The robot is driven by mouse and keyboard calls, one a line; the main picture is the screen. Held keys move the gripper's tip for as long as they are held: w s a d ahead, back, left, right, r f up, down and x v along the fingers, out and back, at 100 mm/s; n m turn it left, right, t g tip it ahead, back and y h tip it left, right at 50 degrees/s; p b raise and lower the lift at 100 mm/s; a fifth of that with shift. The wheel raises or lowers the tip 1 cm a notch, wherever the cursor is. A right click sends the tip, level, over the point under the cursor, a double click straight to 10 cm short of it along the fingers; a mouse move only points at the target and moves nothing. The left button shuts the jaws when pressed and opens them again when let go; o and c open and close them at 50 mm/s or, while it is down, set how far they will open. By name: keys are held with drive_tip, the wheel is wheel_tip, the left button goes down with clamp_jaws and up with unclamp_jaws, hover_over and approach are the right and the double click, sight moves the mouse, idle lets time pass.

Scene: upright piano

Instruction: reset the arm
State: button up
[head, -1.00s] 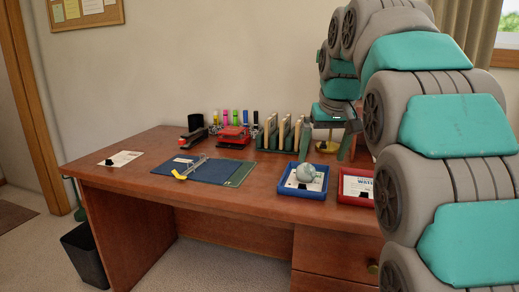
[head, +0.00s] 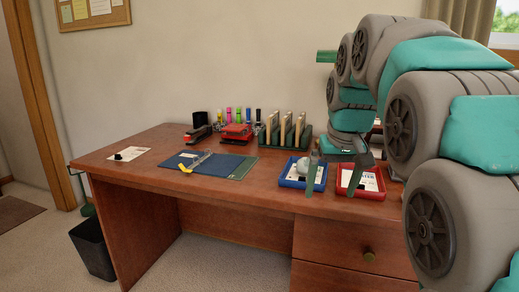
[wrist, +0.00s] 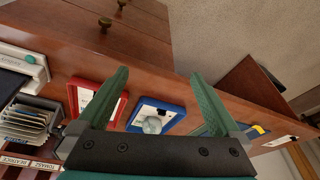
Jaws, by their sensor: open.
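My gripper (head: 331,184) hangs from the arm on the right of the head view, over the front of the desk (head: 140,172). Its two green fingers are apart with nothing between them. In the head view they overlap the blue tray (head: 284,182) and the red tray (head: 376,193). In the wrist view the gripper (wrist: 160,75) is also open and empty, and the blue tray (wrist: 136,124) with a round grey object (wrist: 152,125) shows between the fingers. The red tray (wrist: 72,98) lies behind the left finger. The height above the trays is hard to tell.
Behind the trays stands a green rack (head: 264,139) with wooden uprights. A blue folder (head: 215,165) lies mid-desk. A black bin (head: 92,248) stands on the floor.

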drive_tip(key=s+f+g, duration=0.2)
drive_tip(key=s+f, duration=0.9)
drive_tip(key=s, duration=0.4)
drive_tip(key=s+f+g, duration=0.3)
drive_tip(key=s+f, duration=0.9)
drive_tip(key=s, duration=0.4)
drive_tip(key=shift+s, duration=0.15)
drive_tip(key=shift+a, duration=0.1)
